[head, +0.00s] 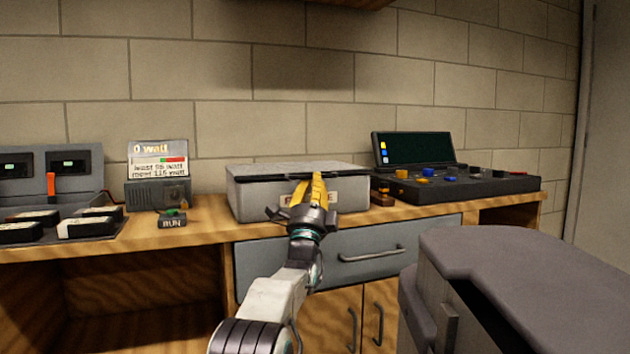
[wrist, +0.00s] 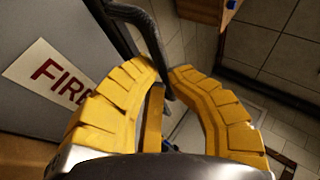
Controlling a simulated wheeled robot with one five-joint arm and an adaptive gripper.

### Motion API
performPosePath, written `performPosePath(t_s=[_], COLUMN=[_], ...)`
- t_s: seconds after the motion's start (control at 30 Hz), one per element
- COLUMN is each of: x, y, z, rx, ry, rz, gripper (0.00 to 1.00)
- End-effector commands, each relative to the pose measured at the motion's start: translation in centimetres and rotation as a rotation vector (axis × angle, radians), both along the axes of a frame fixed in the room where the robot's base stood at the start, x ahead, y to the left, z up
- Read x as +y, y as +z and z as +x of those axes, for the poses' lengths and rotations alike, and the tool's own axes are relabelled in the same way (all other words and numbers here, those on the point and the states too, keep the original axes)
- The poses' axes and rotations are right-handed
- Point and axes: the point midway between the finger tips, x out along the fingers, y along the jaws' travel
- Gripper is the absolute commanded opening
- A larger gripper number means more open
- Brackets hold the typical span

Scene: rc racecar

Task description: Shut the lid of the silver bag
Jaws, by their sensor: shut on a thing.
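The silver bag (head: 258,201) is a grey box-shaped case on the wooden counter, with a white label on its front. Its lid (head: 290,168) lies roughly level over the top, with a dark bar (head: 262,180) along the front edge. I cannot tell whether it is fully down. My gripper (head: 317,180) has its yellow fingers at this front edge, partly hiding the label. In the wrist view, the fingers (wrist: 167,75) are shut on the dark bar (wrist: 148,32). The label (wrist: 50,75) shows red letters starting "FIRE" beside the left finger.
A black control console (head: 460,187) with a screen stands to the right of the bag. A small meter box (head: 158,194) and a charger with batteries (head: 60,180) stand to the left. A grey drawer (head: 345,254) is below. A large grey object (head: 520,275) fills the lower right.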

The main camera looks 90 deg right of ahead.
Motion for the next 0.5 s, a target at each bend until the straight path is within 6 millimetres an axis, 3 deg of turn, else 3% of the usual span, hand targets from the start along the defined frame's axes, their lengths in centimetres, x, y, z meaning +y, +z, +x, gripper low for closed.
performPosePath(t_s=[0.03,0.13,0.17,0.33,0.5], x=[-0.74,-0.74,-0.73,-0.69,-0.65], y=[-1.14,-1.14,-1.14,-1.04,-0.95], z=[0.51,0.51,0.5,0.48,0.44], rx=[-0.004,-0.004,-0.004,-0.003,-0.003], ry=[0.009,0.009,0.009,0.008,0.008], rz=[0.03,0.03,0.03,0.028,0.026], gripper=[0.0,0.0,0.16,0.31,0.31])
